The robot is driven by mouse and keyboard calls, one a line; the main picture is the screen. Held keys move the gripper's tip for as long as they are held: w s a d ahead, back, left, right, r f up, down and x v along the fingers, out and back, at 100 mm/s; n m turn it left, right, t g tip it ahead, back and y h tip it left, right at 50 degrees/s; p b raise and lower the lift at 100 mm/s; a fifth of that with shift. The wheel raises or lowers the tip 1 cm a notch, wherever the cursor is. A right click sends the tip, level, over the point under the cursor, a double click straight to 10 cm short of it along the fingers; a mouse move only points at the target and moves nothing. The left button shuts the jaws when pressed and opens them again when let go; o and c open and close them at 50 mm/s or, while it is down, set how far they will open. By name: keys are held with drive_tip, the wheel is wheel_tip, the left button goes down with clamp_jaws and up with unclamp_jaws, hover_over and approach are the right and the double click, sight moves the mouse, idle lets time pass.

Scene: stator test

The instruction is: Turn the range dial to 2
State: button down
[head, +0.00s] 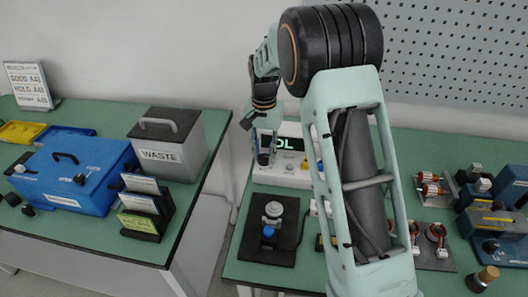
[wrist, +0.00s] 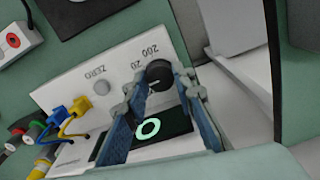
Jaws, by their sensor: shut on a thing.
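The range dial (wrist: 158,74) is a black round knob on the white meter's front panel in the wrist view. The labels 20 and 200 show beside it, but I see no label 2 there; a finger may cover it. A pale mark on the knob is too small to read surely. My gripper (wrist: 161,84) is shut on the dial, one finger on each side. In the head view my gripper (head: 264,158) is at the front of the white meter (head: 290,180), where the dial is hidden. The meter's display (head: 290,143) reads OL, partly covered.
Yellow and blue plugs (wrist: 80,107) with cables sit in the panel beside a grey ZERO button (wrist: 101,87). A black pad (head: 283,240) with a blue-topped fixture lies in front. Copper-wound parts (head: 430,188) stand at right. A WASTE bin (head: 168,145) is on the left table, across a gap.

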sight(264, 156)
idle(0.4)
drive_tip(key=c, duration=1.6)
unclamp_jaws()
drive_tip(key=shift+r, duration=0.1)
wheel_tip(264, 156, up, 12)
